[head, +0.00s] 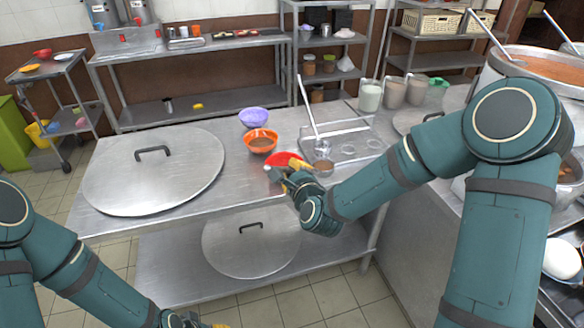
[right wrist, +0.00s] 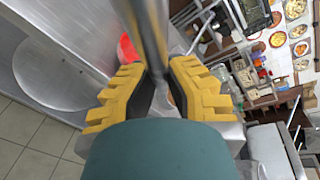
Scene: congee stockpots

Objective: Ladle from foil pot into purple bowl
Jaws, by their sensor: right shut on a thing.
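The purple bowl (head: 253,117) stands on the steel table behind an orange bowl (head: 260,141). My right gripper (head: 297,165) is over the table beside a red bowl (head: 287,160). In the right wrist view its yellow fingers (right wrist: 157,90) are shut on a metal rod (right wrist: 150,35), which looks like a ladle handle. A small round cup with brown content (head: 323,167) shows just right of the gripper; whether it is the ladle's head I cannot tell. A large silver pot (head: 493,72) stands far right; foil is not clear. My left gripper (head: 200,322) is mostly cut off at the bottom edge.
A large round lid (head: 153,170) covers the table's left part; another lies on the lower shelf (head: 250,240). A second ladle (head: 308,108) rests in a steel tray (head: 347,135). Filled containers (head: 393,93) stand behind the tray. Bare table lies between the left lid and bowls.

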